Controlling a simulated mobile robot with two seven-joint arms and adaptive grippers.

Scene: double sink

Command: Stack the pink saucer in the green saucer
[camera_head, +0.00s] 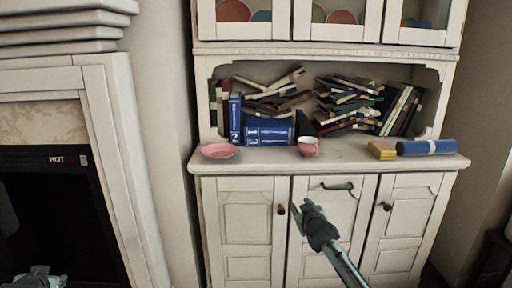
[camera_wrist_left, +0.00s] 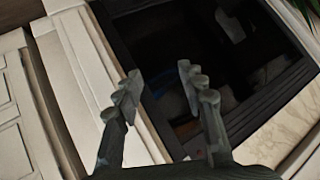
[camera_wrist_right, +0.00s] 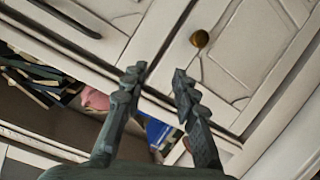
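The pink saucer (camera_head: 220,151) lies on the left end of the cabinet's counter, apart from both grippers. A green saucer cannot be made out for sure; a teal round dish (camera_head: 262,16) shows behind the upper glass doors. My right gripper (camera_head: 300,206) is open and empty in front of the lower doors, below the counter edge; its fingers also show apart in the right wrist view (camera_wrist_right: 155,75). My left gripper (camera_wrist_left: 157,85) is open and empty, facing the dark fireplace opening; only a part of it (camera_head: 38,277) shows at the head view's bottom left.
A pink and white cup (camera_head: 308,146) stands on the counter (camera_head: 350,165) beside blue books (camera_head: 268,132). A yellow block (camera_head: 382,150) and a blue roll-like thing (camera_head: 427,147) lie at the right. Piled books fill the niche. The fireplace (camera_head: 110,150) stands at the left.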

